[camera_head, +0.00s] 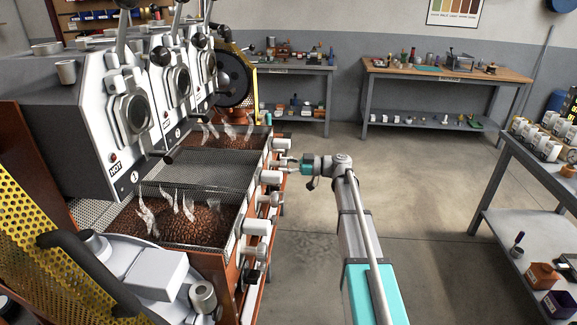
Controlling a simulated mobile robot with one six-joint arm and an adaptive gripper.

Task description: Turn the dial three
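The sample roaster (100,110) fills the left side, with several grey drum units above mesh cooling trays. A row of pale knobs or dials runs along its front edge, including a near one (257,226), a middle one (271,177) and a far one (281,143). Which of these is dial three cannot be read. My gripper (287,161) points left at this front edge, between the middle and far knobs. Its fingertips are small and partly merge with the fittings, so whether they touch a dial or are open cannot be told.
Brown beans lie in the near tray (142,238) and far tray; the middle tray looks empty. A yellow perforated guard (45,235) stands at near left. A shelf bench (535,185) stands right. The floor between is clear.

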